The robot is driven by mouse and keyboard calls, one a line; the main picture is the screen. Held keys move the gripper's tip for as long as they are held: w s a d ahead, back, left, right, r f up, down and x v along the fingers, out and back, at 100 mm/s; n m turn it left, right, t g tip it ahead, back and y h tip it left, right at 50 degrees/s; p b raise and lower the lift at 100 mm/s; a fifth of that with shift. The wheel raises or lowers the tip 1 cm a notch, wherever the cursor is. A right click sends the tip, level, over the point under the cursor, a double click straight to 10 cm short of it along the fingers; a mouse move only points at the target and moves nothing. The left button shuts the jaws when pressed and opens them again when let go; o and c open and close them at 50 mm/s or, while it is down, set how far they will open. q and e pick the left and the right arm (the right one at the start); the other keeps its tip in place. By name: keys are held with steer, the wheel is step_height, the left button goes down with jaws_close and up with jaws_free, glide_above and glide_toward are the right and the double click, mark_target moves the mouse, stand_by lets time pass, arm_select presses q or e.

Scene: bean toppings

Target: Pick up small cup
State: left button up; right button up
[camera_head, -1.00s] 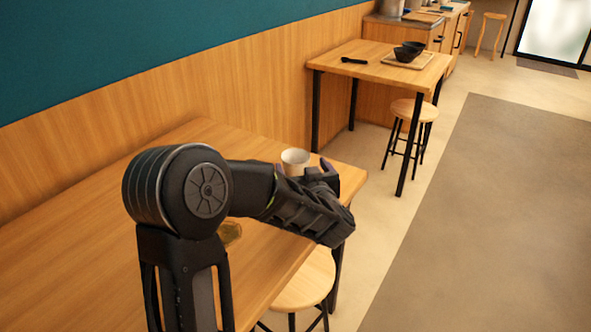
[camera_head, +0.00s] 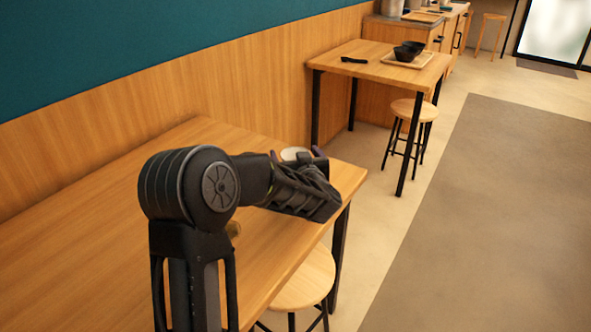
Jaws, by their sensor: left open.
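The small white cup (camera_head: 293,153) stands on the near wooden table (camera_head: 90,255), close to its far right end. Only its top part shows; my left gripper hides the rest. My left gripper (camera_head: 296,159) is open, with one fingertip seen at each side of the cup. The cup appears to be between the fingers, but I cannot tell whether they touch it. My right gripper is out of view.
A small yellowish-brown object (camera_head: 234,229) is mostly hidden behind my left arm. A round stool (camera_head: 302,282) stands at the table's right side. A farther table (camera_head: 375,68) holds black bowls (camera_head: 408,50) on a tray. The floor at right is clear.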

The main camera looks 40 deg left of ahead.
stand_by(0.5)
arm_select(q)
steer(key=c, duration=1.6)
